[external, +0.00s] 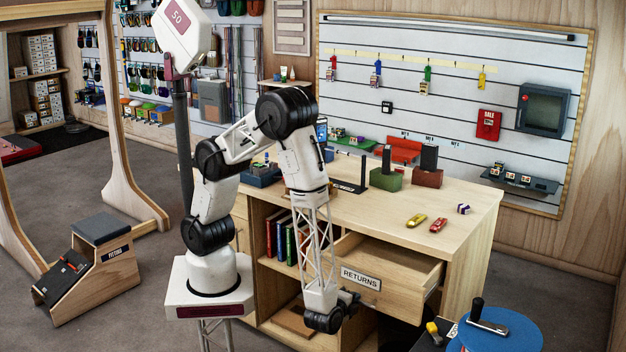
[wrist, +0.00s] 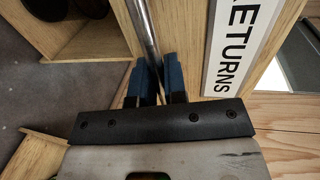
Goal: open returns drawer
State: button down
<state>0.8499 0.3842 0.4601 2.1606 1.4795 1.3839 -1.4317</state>
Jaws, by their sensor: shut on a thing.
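The returns drawer (external: 400,279) in the external view is pulled out from the wooden counter, and its open inside shows. Its front carries a white RETURNS label (external: 361,278), which also shows in the wrist view (wrist: 238,45). My gripper (external: 352,299) is at the drawer front, below and left of the label's right end. In the wrist view, the blue fingers of my gripper (wrist: 158,80) are shut on a metal bar handle (wrist: 143,35). In the external view the handle is mostly hidden by my gripper.
Books (external: 285,240) stand in an open shelf left of the drawer.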

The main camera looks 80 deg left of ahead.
jog(key=f+v, duration=0.2)
jog(key=v, duration=0.9)
jog(key=shift+d, duration=0.2)
jog(key=shift+s, duration=0.1)
jog(key=c, duration=1.2)
grip_release()
jog(key=shift+s, duration=0.1)
jog(key=v, duration=0.7)
jog(key=shift+s+d, duration=0.2)
jog(key=shift+r, duration=0.15)
